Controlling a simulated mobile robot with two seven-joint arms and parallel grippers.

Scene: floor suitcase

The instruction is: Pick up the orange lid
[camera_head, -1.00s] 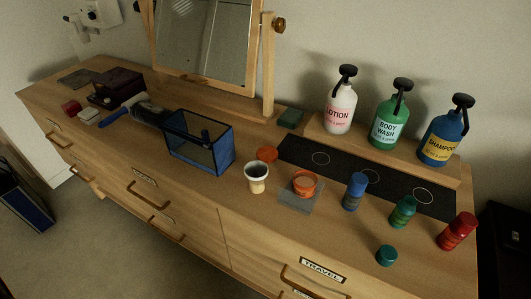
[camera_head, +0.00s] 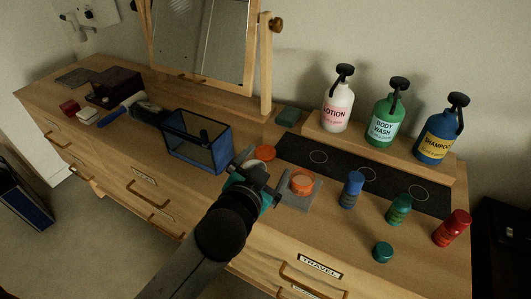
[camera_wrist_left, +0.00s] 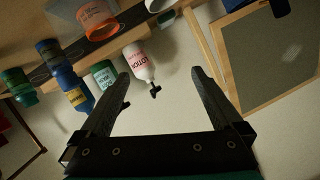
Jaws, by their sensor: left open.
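The orange lid (camera_head: 265,152) lies flat on the wooden dresser top, just behind my left gripper in the head view. My left gripper (camera_head: 262,173) is open and empty above the dresser. The orange jar (camera_wrist_left: 97,20) shows at the top there, but I cannot make out the lid. My right gripper is out of view.
A blue mesh basket (camera_head: 228,148) stands to the left of the lid. Lotion (camera_head: 336,106), body wash (camera_head: 385,120) and shampoo (camera_head: 437,135) bottles stand on a raised shelf. A black mat (camera_head: 340,168) and small blue, green and red bottles lie right. A mirror (camera_head: 203,45) stands behind.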

